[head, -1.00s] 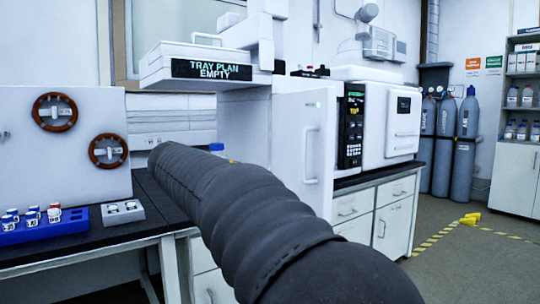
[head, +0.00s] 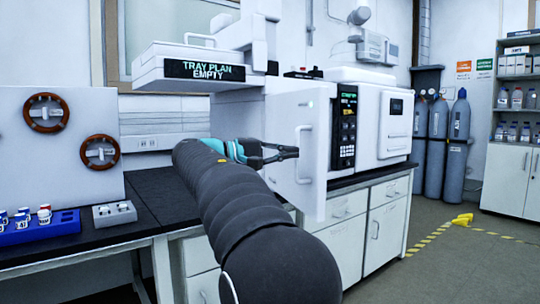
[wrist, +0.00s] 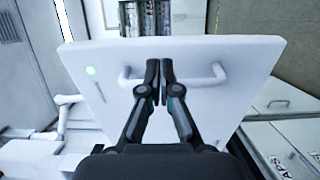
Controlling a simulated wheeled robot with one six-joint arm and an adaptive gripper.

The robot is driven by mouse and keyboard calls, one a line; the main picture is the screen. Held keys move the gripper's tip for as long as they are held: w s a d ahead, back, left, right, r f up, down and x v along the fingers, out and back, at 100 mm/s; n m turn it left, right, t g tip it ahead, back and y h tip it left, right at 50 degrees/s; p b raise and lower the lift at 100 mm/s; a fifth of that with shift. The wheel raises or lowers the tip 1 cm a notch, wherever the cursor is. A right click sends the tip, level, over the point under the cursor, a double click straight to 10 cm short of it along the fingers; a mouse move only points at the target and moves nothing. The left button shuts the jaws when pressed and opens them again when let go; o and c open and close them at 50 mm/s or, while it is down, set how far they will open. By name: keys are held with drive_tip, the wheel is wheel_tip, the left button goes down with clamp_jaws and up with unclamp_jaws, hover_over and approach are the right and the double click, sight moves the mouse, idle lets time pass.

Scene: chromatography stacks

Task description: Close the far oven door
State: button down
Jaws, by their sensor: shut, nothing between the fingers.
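A white oven door (head: 313,185) stands swung open, jutting out past the bench front, with a vertical handle (head: 300,155) on the face turned to the left. In the wrist view the door (wrist: 185,110) fills the middle, with its handle (wrist: 217,74) crossing behind my fingers. My gripper (head: 296,152) is shut and empty at the handle. It also shows in the wrist view (wrist: 154,68), fingers together over the handle's middle. I cannot tell whether they touch it. The oven's opening is hidden from the head view.
A dark control panel (head: 344,125) and a white instrument (head: 397,115) stand right of the door. A tray unit (head: 203,68) overhangs the bench on the left. A blue vial rack (head: 40,229) sits at the front left.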

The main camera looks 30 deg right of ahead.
sight(318, 151)
drive_tip(key=shift+x, duration=2.7)
